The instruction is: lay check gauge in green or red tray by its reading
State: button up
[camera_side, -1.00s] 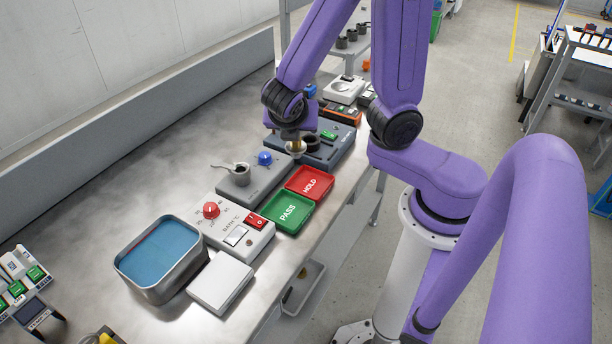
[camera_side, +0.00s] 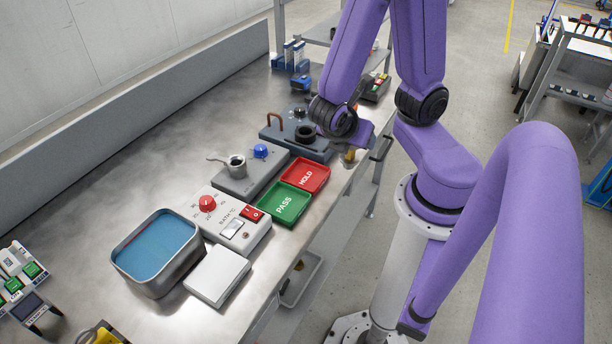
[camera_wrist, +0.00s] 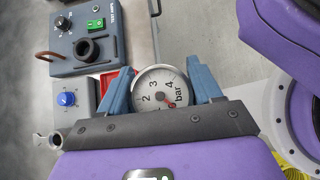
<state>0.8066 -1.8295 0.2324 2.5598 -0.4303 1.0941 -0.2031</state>
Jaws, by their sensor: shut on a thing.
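A red hub or pointer shows low on the dial; I cannot tell the exact reading. In the side view a brass-coloured part (camera_side: 350,154) shows below my wrist, near the table's front edge; the fingers are mostly hidden there. The red HOLD tray (camera_side: 293,181) and green PASS tray (camera_side: 268,209) lie side by side, both empty, to the left of my gripper. A corner of the red tray shows in the wrist view (camera_wrist: 107,79).
The grey test station (camera_side: 278,143) with a black socket (camera_side: 308,131) and a copper-coloured handle stands behind the trays. Nearer are a blue-knob unit (camera_side: 247,176), a bath controller (camera_side: 225,217), a blue-filled bath (camera_side: 157,254) and a white box (camera_side: 217,276).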

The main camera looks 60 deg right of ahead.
jog(key=shift+w+d+f, duration=0.65)
jog(key=shift+w+f, duration=1.55)
jog(key=shift+w+d+f, duration=0.65)
jog(key=shift+w+f, duration=1.5)
jog(key=shift+w, duration=0.05)
jog(key=shift+w+d+f, duration=0.65)
jog(key=shift+w+f, duration=1.55)
jog(key=shift+f, duration=0.1)
jog(key=o, duration=1.4)
jog(key=shift+o, duration=0.2)
